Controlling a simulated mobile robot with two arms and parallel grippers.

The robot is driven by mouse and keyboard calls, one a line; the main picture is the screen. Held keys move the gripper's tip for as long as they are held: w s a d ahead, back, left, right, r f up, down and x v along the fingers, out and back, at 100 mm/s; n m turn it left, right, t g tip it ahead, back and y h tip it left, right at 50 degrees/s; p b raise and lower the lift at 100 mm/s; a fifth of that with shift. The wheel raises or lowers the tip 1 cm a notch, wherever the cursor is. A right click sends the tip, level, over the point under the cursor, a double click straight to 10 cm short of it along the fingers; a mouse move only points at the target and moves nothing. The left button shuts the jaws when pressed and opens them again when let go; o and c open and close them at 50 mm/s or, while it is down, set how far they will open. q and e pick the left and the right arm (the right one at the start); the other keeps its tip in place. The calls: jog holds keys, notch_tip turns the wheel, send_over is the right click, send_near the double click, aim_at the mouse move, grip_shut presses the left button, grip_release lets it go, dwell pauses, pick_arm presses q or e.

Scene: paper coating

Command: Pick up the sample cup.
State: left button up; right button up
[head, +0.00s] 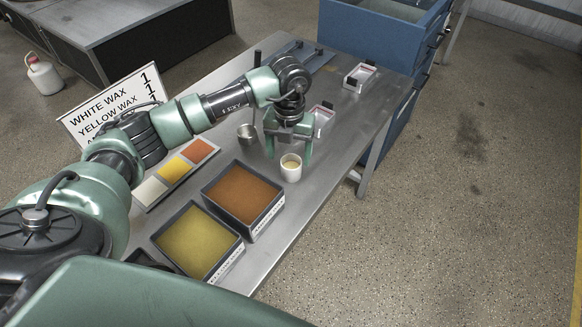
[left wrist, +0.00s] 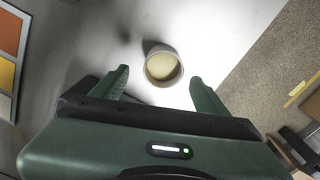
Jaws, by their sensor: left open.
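The sample cup, a small white cup with pale yellow contents (head: 291,171), stands upright on the metal table. It also shows in the left wrist view (left wrist: 163,67), just beyond the fingertips and between their lines. My left gripper (head: 288,152) is open and empty, with its fingers pointing down beside and behind the cup. In the left wrist view the gripper's fingers (left wrist: 159,76) are spread apart, with no visible contact with the cup. A grey metal cup (head: 247,134) stands to the left of the gripper. My right gripper is not in view.
Trays of brown (head: 243,193) and yellow (head: 197,242) material stand at the front of the table. A colour sample board (head: 175,171) and a wax sign (head: 113,103) are at the left. A small white-framed holder (head: 360,77) is farther back. The table's right edge is near the cup.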

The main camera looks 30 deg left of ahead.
aim_at(291, 166)
pick_arm(q)
jog(key=f+p, duration=0.1)
jog(key=f, duration=0.1)
jog(key=f+p, duration=0.1)
jog(key=f, duration=0.1)
jog(key=shift+d+f, duration=0.2)
jog(key=shift+f, duration=0.15)
jog(key=shift+w+f, duration=0.1)
jog(key=shift+f, duration=0.25)
jog(key=c, duration=1.4)
jog(key=shift+r, duration=0.1)
